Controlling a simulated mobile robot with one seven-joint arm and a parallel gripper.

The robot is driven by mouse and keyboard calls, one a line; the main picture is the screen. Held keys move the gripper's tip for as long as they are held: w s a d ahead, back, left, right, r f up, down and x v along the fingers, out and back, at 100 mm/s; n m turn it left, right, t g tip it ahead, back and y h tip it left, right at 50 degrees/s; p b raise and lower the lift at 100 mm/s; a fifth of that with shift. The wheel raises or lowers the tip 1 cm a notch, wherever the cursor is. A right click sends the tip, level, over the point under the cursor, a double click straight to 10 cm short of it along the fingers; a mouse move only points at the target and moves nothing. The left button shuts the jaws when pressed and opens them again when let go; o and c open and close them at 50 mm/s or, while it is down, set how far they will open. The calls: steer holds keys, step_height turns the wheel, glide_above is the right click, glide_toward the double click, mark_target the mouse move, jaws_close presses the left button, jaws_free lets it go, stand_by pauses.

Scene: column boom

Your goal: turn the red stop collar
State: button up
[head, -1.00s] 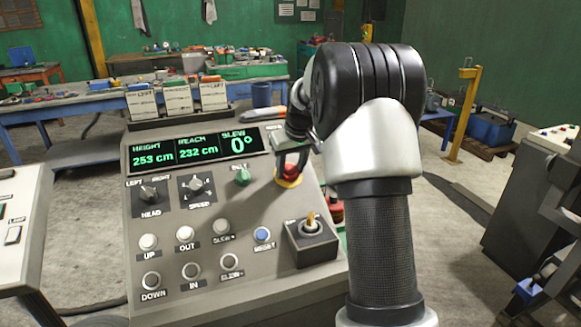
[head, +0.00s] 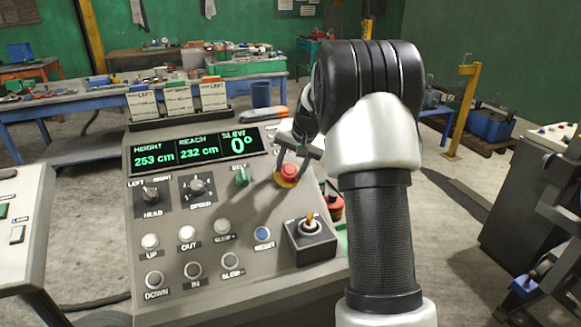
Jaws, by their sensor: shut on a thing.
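The red stop collar (head: 289,171) is a red knob on a yellow base, at the upper right of the grey sloped console (head: 200,225). My gripper (head: 292,160) reaches down to it from above and behind. It is shut on the collar, and its body hides part of the knob's far side. The fingers are seen nearly edge-on, so their exact contact is hard to see. The console's display (head: 200,149) reads height 253 cm, reach 232 cm, slew 0°.
A green knob (head: 242,177) sits just left of the collar. Several push buttons fill the lower panel. A blue cup (head: 261,94) stands behind.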

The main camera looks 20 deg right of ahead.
steer(key=shift+f+m, duration=0.1)
steer(key=shift+m, duration=0.2)
steer(key=o, duration=1.1)
steer(key=shift+c, duration=0.2)
steer(key=v, duration=1.7)
steer(key=shift+r+p, duration=0.25)
steer(key=shift+p, duration=0.2)
steer(key=shift+d, duration=0.1)
